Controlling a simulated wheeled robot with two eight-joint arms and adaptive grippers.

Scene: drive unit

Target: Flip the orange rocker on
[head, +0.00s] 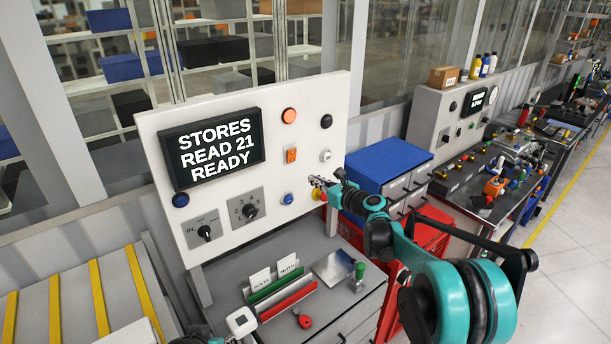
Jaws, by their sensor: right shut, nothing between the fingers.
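The orange rocker (291,155) is a small upright switch on the white panel, right of the display and below a round orange button. I cannot tell which way it is tipped. My right gripper (319,183) is shut and empty, in front of the panel, below and to the right of the rocker and apart from it. Its fingers are small in the picture and overlap the area just above a yellow and red knob (319,195). My left gripper is not clearly seen; only a dark and teal bit shows at the bottom edge.
The panel (228,107) also has a display (213,148) reading "STORES READ 21 READY", an orange round button (289,116), a black knob (326,121), a white knob (325,156), a blue button (288,199) and two rotary dials (250,211). A desk with small items lies below.

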